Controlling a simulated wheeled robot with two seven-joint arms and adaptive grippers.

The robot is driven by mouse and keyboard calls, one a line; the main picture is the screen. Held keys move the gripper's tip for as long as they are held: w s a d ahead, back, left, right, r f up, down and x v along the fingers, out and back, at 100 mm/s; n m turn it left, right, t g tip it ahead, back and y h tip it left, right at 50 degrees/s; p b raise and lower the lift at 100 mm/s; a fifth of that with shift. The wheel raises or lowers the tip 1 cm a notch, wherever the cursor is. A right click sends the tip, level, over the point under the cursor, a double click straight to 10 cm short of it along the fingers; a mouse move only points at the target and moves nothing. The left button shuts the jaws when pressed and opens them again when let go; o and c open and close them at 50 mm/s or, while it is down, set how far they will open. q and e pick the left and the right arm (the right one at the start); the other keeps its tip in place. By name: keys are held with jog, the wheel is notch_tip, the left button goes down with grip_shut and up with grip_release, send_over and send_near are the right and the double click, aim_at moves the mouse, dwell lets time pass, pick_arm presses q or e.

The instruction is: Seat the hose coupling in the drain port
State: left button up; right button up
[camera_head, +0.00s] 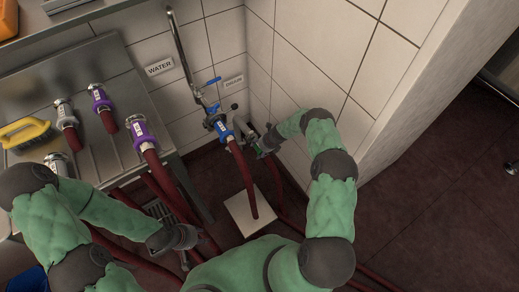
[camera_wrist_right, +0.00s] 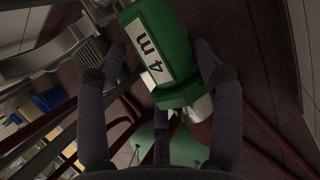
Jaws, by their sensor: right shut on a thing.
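My right gripper (camera_head: 265,143) is by the tiled wall corner, below and right of the DRAIN label (camera_head: 233,82). In the right wrist view its fingers are around a green-collared hose coupling (camera_wrist_right: 160,50) marked "4 m". The coupling shows only as a small green patch in the head view (camera_head: 255,150). A grey metal fitting (camera_head: 240,127), perhaps the drain port, is just left of it; I cannot tell whether they touch. My left gripper (camera_head: 180,238) hangs low above the floor at the lower left; its fingers are unclear.
A blue-collared coupling (camera_head: 218,126) with a red hose hangs at the blue-handled valve. Purple couplings (camera_head: 140,130) and silver ones (camera_head: 65,112) lie on the steel bench (camera_head: 105,150), with a yellow brush (camera_head: 25,133). Red hoses cross the floor. Floor at right is clear.

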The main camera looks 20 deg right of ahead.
jog(key=shift+w, duration=0.1)
jog(key=o, duration=1.6)
jog(key=shift+o, duration=0.2)
jog(key=shift+f, duration=0.15)
jog(key=v, duration=1.2)
